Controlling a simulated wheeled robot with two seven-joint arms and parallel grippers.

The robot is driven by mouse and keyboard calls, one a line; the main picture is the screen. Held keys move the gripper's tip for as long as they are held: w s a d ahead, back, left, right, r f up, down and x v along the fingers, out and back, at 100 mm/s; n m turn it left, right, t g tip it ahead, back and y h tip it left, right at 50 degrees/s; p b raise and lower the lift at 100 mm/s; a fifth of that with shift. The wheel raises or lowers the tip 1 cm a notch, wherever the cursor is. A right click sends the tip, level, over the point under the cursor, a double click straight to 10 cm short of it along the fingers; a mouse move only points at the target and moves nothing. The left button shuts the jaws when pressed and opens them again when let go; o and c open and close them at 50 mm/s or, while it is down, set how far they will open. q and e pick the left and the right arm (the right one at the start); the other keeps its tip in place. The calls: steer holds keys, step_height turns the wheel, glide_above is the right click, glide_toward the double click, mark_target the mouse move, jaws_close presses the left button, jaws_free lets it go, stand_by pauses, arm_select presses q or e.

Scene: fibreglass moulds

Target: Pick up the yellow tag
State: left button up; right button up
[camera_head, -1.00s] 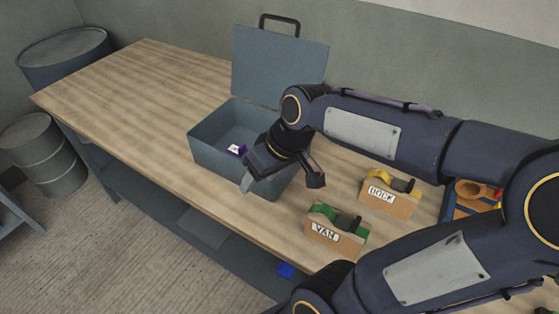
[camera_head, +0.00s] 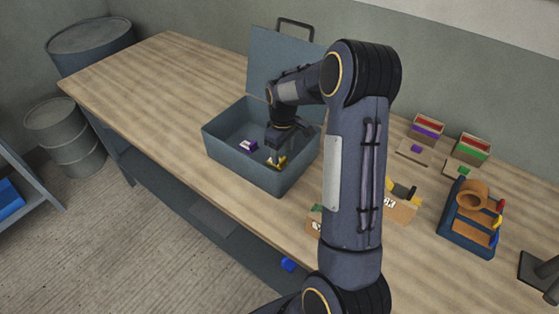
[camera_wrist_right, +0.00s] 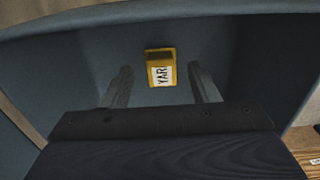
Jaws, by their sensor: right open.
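The yellow tag (camera_wrist_right: 161,68) lies on the floor of the open blue-grey metal box (camera_head: 232,166). Its white label reads YAR. In the head view a yellow piece (camera_head: 279,162) shows low in the box, partly covered by my right gripper (camera_head: 279,152). My right gripper reaches down into the box with its jaws open. In the right wrist view the tag sits between and slightly beyond the two finger ends, with a gap to each finger. My left gripper is not in view.
A purple tag (camera_head: 248,146) lies in the box, left of my gripper. The box walls and raised lid (camera_head: 270,62) stand close around the gripper. Cardboard holders (camera_head: 399,208), a blue tray (camera_head: 460,238) and small bins (camera_head: 425,128) stand to the right. The table's left part is clear.

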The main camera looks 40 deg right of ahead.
steer(key=shift+f, duration=1.5)
steer(key=c, duration=1)
steer(key=shift+c, duration=0.2)
